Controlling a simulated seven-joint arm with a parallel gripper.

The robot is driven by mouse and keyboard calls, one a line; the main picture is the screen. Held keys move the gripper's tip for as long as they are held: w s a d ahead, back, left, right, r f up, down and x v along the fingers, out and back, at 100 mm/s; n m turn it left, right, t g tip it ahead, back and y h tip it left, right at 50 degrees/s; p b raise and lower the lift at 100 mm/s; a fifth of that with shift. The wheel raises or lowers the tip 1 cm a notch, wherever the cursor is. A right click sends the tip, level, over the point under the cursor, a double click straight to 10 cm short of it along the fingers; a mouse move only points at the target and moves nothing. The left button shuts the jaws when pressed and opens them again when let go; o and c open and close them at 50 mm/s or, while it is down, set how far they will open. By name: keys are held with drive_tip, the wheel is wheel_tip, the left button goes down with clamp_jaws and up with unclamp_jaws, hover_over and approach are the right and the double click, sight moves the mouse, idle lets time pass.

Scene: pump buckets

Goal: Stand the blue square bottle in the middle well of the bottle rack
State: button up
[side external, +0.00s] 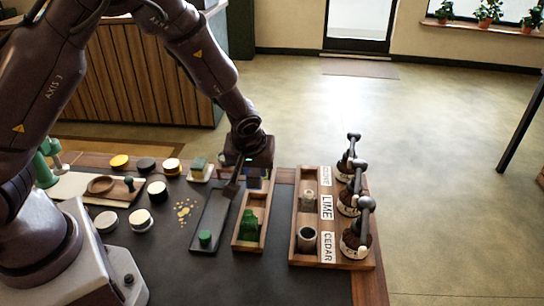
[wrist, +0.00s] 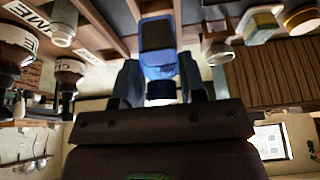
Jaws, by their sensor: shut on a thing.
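The blue square bottle (wrist: 158,62) is between the two fingers of my gripper (wrist: 158,82) in the wrist view. My gripper is shut on it. In the side external view my gripper (side external: 260,170) is over the far end of the narrow wooden bottle rack (side external: 236,242). The bottle is mostly hidden there, and I cannot tell whether its base is above the rack or inside a well. A green bottle (side external: 248,226) stands in the rack toward its near end.
A wooden pump stand (side external: 297,254) with labels including LIME and CEDAR, cups and pump buckets is to the right. A dark tray (side external: 208,222) with a green cylinder (side external: 205,238) is to the left. Several round tins and a green block (side external: 199,164) lie farther left.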

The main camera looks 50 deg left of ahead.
sight(254, 182)
drive_tip(key=shift+w+f, duration=0.1)
drive_tip(key=shift+f, duration=1.9)
drive_tip(key=shift+f, duration=0.1)
drive_tip(key=shift+f, duration=0.8)
drive_tip(key=shift+f, duration=0.3)
drive_tip(key=o, duration=1)
drive_tip(key=shift+c, duration=0.2)
drive_tip(key=shift+r, duration=0.1)
drive_tip(key=shift+r, duration=3.4)
